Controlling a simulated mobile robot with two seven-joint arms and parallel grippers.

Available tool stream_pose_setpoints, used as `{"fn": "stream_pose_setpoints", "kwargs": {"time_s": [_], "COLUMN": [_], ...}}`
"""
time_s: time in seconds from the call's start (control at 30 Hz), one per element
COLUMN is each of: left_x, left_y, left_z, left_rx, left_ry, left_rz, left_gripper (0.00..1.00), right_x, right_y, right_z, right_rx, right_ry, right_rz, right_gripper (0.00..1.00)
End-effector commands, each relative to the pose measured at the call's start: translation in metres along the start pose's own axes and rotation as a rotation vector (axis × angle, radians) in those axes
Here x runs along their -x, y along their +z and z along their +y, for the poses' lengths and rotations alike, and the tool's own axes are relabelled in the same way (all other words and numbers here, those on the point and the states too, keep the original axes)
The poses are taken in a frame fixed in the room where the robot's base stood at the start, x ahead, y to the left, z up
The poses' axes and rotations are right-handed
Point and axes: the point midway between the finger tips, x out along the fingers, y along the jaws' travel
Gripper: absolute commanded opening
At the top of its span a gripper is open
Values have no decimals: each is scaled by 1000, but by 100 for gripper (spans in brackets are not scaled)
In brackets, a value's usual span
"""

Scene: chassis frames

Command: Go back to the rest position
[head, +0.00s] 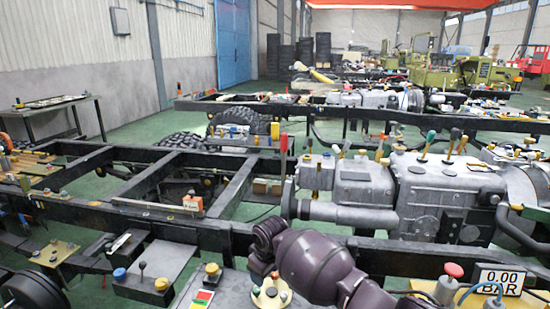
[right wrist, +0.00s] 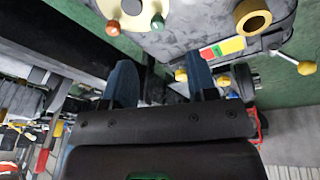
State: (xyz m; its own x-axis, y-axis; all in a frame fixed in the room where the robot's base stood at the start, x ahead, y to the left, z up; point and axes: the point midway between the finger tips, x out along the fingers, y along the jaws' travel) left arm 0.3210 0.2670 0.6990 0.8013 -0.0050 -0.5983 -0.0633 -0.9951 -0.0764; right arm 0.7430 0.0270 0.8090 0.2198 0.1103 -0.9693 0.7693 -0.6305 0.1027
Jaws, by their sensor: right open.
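My right gripper (right wrist: 162,68) shows in the right wrist view with two blue fingers spread apart and nothing held between them. Dark parts lie beyond the fingers. In the head view a dark maroon arm (head: 318,264), which looks like my right arm, is at the bottom centre, over the near side of the chassis frame (head: 190,228). Its gripper cannot be made out there. My left gripper and arm are in neither view.
Close by are a knobbed disc (right wrist: 128,12), a yellow ring knob (right wrist: 252,18) and a coloured label (right wrist: 222,47). A grey engine (head: 430,195) sits on the frame at right. A pressure display (head: 498,279) stands at bottom right. Green floor (head: 150,135) is open at back left.

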Motion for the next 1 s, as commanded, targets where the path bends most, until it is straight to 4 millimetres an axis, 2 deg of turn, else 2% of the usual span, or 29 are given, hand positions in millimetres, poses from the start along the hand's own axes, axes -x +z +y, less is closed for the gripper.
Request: {"fn": "stream_pose_setpoints", "kwargs": {"time_s": [0.1, 0.2, 0.3, 0.43, 0.57, 0.67, 0.87, 1.0], "left_x": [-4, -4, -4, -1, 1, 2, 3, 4], "left_y": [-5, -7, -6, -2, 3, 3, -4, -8], "left_z": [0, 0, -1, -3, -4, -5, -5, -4], "left_rx": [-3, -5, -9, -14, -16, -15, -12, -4], "left_ry": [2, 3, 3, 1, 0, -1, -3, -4], "left_rz": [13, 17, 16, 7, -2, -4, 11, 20], "left_gripper": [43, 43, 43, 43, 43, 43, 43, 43], "right_x": [26, 50, 65, 80, 91, 97, 103, 104], "right_y": [-36, -59, -69, -68, -52, -32, 23, 69], "right_z": [0, -2, -6, -10, -13, -12, -9, -8], "right_rx": [17, 23, 15, -16, -62, -108, -206, -273], "right_ry": [58, 97, 120, 141, 160, 178, 229, 273], "right_rz": [172, 322, 459, 622, 760, 855, 988, 1044], "right_gripper": [53, 53, 53, 53, 53, 53, 53, 53]}}
